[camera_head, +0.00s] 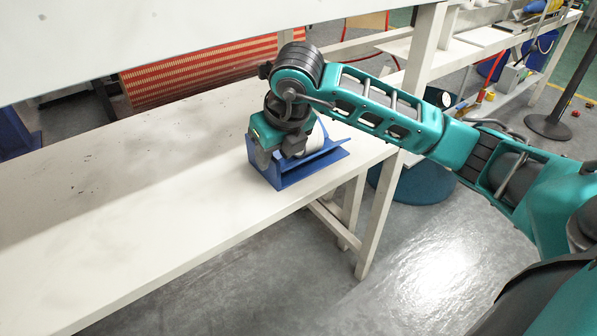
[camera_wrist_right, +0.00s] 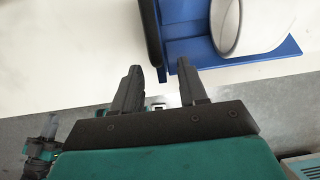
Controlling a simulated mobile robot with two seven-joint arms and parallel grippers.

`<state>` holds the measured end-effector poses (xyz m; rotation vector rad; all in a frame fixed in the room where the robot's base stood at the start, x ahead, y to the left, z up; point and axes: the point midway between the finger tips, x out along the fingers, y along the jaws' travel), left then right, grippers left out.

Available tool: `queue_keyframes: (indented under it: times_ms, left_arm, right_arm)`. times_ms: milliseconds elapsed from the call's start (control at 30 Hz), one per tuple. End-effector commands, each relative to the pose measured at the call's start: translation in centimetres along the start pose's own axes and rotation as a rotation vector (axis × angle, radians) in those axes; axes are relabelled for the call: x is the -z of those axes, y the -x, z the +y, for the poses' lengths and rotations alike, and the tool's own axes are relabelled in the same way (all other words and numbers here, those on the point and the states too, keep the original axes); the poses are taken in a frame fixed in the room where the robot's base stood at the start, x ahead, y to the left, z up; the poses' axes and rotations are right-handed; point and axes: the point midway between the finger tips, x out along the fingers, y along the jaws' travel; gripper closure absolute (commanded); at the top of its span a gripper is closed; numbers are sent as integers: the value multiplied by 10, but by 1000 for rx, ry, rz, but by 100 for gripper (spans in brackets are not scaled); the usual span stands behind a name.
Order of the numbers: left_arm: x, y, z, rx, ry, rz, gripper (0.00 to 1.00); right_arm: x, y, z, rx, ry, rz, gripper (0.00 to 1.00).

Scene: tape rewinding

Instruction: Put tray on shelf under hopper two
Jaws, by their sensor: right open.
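The blue tray (camera_head: 297,178) sits on the white shelf (camera_head: 150,215) near its right end and front edge. A white roll (camera_head: 316,138) lies in the tray. My right gripper (camera_head: 278,160) is at the tray's left part, pointing down and partly hiding it. In the right wrist view the fingers (camera_wrist_right: 161,72) are open, and the end of the tray's dark side wall (camera_wrist_right: 152,35) shows between their tips. I cannot tell whether they touch it. The tray's blue edge (camera_wrist_right: 240,63) and the roll (camera_wrist_right: 240,25) also show there. I cannot make out a hopper or its number.
A white upper board (camera_head: 120,40) overhangs the shelf at top left. A white post (camera_head: 425,48) stands at the shelf's right end. A red striped panel (camera_head: 200,70) is behind. Another blue piece (camera_head: 15,135) is at far left. The shelf's left and middle are clear.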

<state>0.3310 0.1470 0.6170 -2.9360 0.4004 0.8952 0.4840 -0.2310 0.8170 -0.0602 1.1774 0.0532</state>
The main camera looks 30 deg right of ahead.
Motion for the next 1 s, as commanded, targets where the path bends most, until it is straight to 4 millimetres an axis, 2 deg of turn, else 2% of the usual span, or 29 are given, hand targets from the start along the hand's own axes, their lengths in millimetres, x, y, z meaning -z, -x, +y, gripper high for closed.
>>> queue_keyframes:
  times_ms: [200,433,600,1000]
  left_arm:
    - [1,2,-1,2,-2,-1,100]
    - [0,2,-2,3,-2,-2,100]
    - [0,2,-2,4,-2,-2,100]
    - [0,2,-1,4,1,-2,100]
  right_arm:
    - [40,16,1,1,2,0,57]
    - [68,28,3,0,1,0,57]
    - [76,32,4,0,0,0,57]
    - [77,32,4,0,-1,0,57]
